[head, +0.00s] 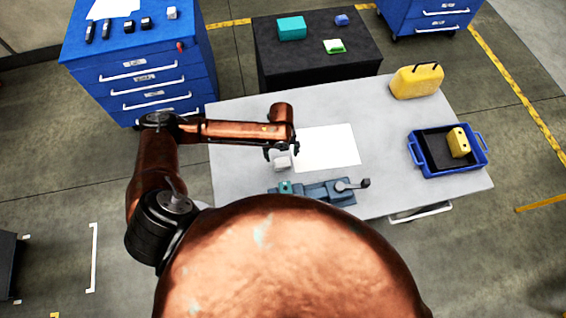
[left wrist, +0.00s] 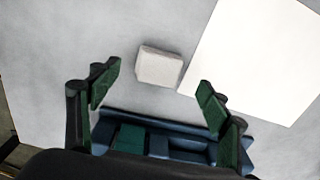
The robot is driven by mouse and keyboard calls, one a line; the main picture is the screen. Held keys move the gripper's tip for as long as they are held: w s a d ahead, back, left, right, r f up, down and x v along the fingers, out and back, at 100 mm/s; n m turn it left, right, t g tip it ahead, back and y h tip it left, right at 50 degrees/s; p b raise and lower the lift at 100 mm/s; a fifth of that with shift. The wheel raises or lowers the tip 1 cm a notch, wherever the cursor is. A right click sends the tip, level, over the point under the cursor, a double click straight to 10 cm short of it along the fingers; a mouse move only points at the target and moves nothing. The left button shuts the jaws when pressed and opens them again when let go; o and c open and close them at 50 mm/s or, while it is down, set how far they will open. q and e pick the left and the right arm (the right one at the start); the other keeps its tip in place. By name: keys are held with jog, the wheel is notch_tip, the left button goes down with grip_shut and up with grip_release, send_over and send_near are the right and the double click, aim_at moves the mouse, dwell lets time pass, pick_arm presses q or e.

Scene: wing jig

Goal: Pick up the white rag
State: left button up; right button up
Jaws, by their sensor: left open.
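The white rag (head: 283,163) is a small pale folded block lying on the grey table, left of a white sheet. In the left wrist view the rag (left wrist: 160,66) lies ahead of the fingertips, between their lines. My left gripper (head: 281,153) is over the table close to the rag, pointing down. In the left wrist view its two green-padded fingers (left wrist: 158,90) stand wide apart with nothing between them. My right gripper does not show.
A blue vise (head: 325,191) sits on the table's near edge, just below the rag. The white sheet (head: 328,147) lies right of the rag. A yellow case (head: 416,82) and a blue tray (head: 473,166) with a yellow block (head: 458,143) stand at the right.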

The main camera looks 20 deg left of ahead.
aim_at(282, 162)
pick_arm(q)
jog(key=shift+s+d+f, duration=0.1)
jog(key=shift+s+f, duration=0.1)
jog(key=shift+f, duration=0.65)
jog(key=shift+s+f+p, duration=0.15)
jog(key=shift+f+p, duration=0.15)
jog(key=shift+f, duration=2)
jog(key=shift+c, duration=0.7)
jog(key=c, duration=1.1)
